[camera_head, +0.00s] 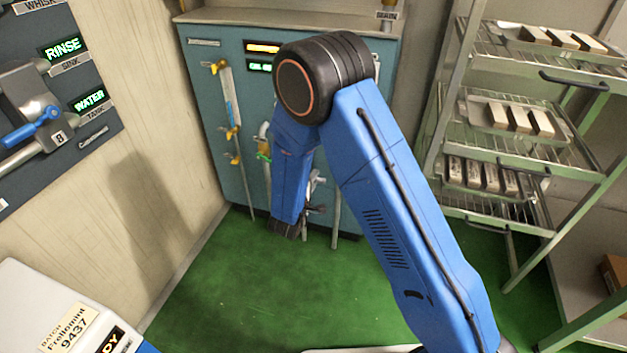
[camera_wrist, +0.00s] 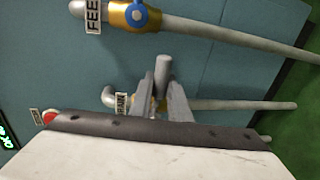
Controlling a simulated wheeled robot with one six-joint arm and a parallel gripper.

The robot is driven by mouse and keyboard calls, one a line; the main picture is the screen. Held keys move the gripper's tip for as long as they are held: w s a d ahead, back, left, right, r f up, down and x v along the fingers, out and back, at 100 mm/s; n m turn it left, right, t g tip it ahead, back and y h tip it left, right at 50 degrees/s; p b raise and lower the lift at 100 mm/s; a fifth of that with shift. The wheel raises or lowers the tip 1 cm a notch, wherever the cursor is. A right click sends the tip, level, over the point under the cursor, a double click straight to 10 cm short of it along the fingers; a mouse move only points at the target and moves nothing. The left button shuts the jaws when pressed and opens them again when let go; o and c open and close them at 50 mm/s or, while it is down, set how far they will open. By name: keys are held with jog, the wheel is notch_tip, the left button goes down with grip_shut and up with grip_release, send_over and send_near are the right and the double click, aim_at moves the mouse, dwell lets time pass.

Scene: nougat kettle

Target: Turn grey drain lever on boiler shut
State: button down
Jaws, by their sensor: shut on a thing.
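The boiler (camera_head: 225,160) is a teal cabinet against the back wall, with pipes and valves on its front. In the wrist view, my gripper (camera_wrist: 165,85) has its two grey fingers close around a grey lever (camera_wrist: 163,68); they are shut on it. The lever's round end sticks out between the fingertips. It sits on a grey pipe (camera_wrist: 240,105) beside a small label (camera_wrist: 121,103) that reads as DRAIN. The valve body is mostly hidden behind the fingers. In the head view, my blue arm covers much of the boiler's front, and the lever is hard to make out there.
A FEED pipe (camera_wrist: 220,30) with a brass valve and blue handle (camera_wrist: 141,14) runs beside the drain pipe. A red round part (camera_wrist: 48,117) is near the gripper. A rack (camera_head: 520,120) with trays of bars stands right. Green floor (camera_head: 240,285) is clear in front.

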jog(key=c, duration=1.7)
grip_release()
jog(key=shift+o, duration=0.2)
jog(key=v, duration=1.7)
jog(key=shift+s, duration=0.2)
jog(key=shift+a, duration=0.1)
